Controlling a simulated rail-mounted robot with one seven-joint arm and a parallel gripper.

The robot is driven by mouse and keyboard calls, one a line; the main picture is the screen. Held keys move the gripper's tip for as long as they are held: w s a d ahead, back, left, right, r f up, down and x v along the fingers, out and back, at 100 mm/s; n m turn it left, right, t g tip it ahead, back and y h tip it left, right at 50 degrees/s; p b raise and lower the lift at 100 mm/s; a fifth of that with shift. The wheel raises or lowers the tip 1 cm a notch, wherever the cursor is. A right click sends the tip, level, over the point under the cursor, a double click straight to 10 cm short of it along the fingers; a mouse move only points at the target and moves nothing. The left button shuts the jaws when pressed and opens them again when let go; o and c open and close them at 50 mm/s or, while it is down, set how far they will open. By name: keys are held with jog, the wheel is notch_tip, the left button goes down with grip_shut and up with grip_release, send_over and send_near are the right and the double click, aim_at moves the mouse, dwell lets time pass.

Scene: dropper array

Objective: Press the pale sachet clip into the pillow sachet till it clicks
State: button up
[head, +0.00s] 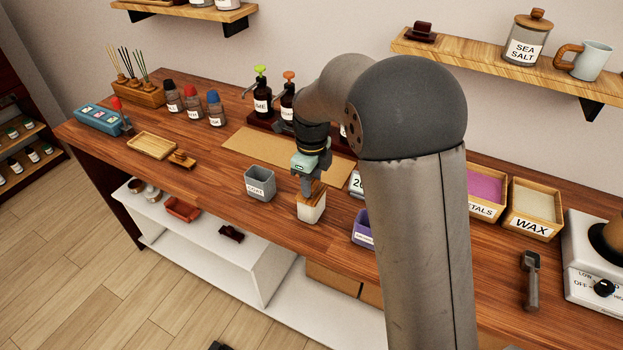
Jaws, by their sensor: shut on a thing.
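My gripper (309,182) points down near the front edge of the wooden counter, at the middle of the view. It is shut on a small tan thing (317,189), mostly covered by the fingers. Directly below it is a white, block-like container (311,209); I cannot tell whether the tan thing touches it or is inside it. I cannot pick out the pale sachet clip or the pillow sachet for sure at this size. My own large grey arm covers much of the right middle.
A grey labelled cup (260,184) stands close left of my gripper, and a purple bin (362,230) to its right. A tan mat (283,152) and pump bottles are behind. A wooden tray (152,146) lies left. Wax (533,209) and petal boxes stand right.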

jog(key=o, duration=1)
notch_tip(320, 180, up, 16)
jog(key=b, duration=0.2)
jog(key=s+d+f+n, duration=0.3)
jog(key=s+d+n, duration=0.7)
jog(key=s+n, duration=0.15)
jog(key=s+d+f+n, duration=0.1)
jog(key=s+f+n, duration=0.2)
jog(key=s+n, duration=0.1)
jog(key=s+d+f+n, duration=0.2)
jog(key=s+f+n, duration=0.1)
jog(key=s, duration=0.3)
jog(key=s+d+f+n, duration=0.2)
jog(key=s+f+n, duration=0.1)
jog(key=s+n, duration=0.2)
jog(key=shift+s+d+f+t, duration=0.15)
jog(key=shift+s+t, duration=0.25)
jog(key=shift+s, duration=0.2)
